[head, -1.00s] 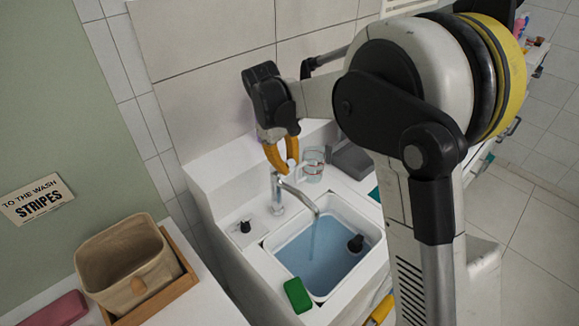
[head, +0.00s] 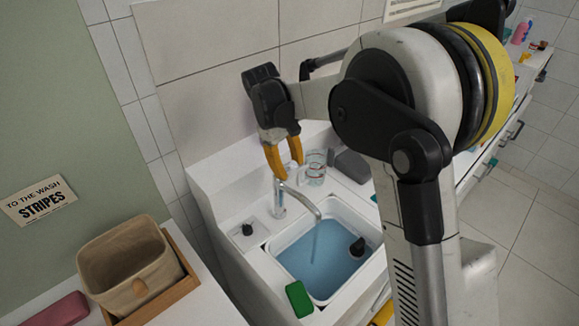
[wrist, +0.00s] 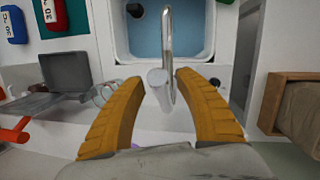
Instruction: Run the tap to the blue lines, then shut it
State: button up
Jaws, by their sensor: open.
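The chrome tap (head: 279,205) stands behind the white sink basin (head: 281,262), its spout curving over it. A thin stream (head: 314,242) runs into bluish water (head: 318,268) in the basin. I cannot make out the blue lines. My gripper (head: 284,176) is open just above the tap's top. In the wrist view the two orange fingers (wrist: 160,88) stand apart on either side of the tap (wrist: 167,55). They look empty; whether either touches the tap I cannot tell.
A glass jug (head: 312,168) and grey box (head: 351,165) stand right of the tap. A black knob (head: 247,230) is left of it. A green sponge (head: 299,298) lies on the front rim. A black object (head: 357,247) is in the basin. A basket (head: 130,265) stands left.

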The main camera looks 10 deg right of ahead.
jog(key=v, duration=1.2)
